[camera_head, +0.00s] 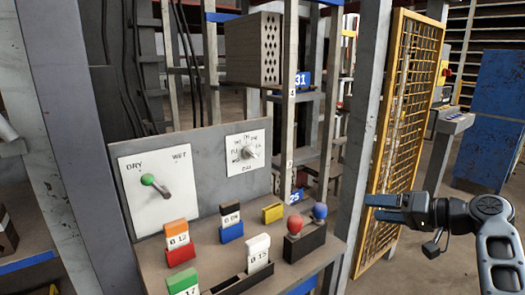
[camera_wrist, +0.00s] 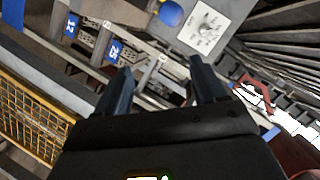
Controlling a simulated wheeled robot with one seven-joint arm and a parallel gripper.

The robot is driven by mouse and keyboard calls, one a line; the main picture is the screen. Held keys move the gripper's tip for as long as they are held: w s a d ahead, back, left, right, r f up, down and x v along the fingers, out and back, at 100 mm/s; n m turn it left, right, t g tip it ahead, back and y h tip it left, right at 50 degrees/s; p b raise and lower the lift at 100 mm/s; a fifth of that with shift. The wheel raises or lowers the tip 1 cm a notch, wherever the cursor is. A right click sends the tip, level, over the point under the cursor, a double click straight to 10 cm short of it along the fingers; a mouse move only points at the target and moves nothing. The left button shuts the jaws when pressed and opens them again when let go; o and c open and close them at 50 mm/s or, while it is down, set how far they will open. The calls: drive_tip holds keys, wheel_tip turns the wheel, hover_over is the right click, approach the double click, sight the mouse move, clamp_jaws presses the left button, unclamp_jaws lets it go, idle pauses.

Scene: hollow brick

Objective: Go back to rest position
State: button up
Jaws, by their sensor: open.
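My gripper (camera_head: 384,207) is at the right in the head view, held in the air to the right of the control desk and in front of the yellow mesh panel. It points left, with nothing in it. In the wrist view its two dark fingers (camera_wrist: 158,90) stand apart with an empty gap between them. My arm comes in from the lower right of the head view.
The control desk (camera_head: 212,262) carries a green-knobbed DRY/WET lever (camera_head: 148,180), a dial (camera_head: 246,153), coloured label blocks (camera_head: 178,240), and red and blue knobs (camera_head: 320,211). A hollow brick (camera_head: 253,48) sits on the rack behind. A yellow mesh panel (camera_head: 405,110) stands near my gripper.

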drive_tip(key=s+a+f+m+t+h, duration=0.1)
drive_tip(key=s+f+m+h, duration=0.15)
drive_tip(key=s+f, duration=0.7)
drive_tip(key=s+a+f+m+h, duration=0.1)
drive_tip(key=s+f+h, duration=0.3)
drive_tip(key=s+f, duration=0.55)
drive_tip(key=s+f+h, duration=0.2)
drive_tip(key=s+f, duration=0.1)
drive_tip(key=s, duration=0.4)
drive_tip(key=s+f+h, duration=0.1)
drive_tip(key=s+f, duration=0.2)
drive_tip(key=s, duration=0.4)
drive_tip(key=s+a+r+n+t, duration=0.2)
drive_tip(key=s+r, duration=0.7)
drive_tip(key=s, duration=0.2)
drive_tip(key=s+a+r+n+t+h, duration=0.1)
drive_tip(key=s+a+r+n+t, duration=0.1)
drive_tip(key=s+r, duration=0.8)
drive_tip(key=shift+s+a+n, duration=0.35)
drive_tip(key=shift+s+a, duration=0.1)
drive_tip(key=shift+s, duration=0.6)
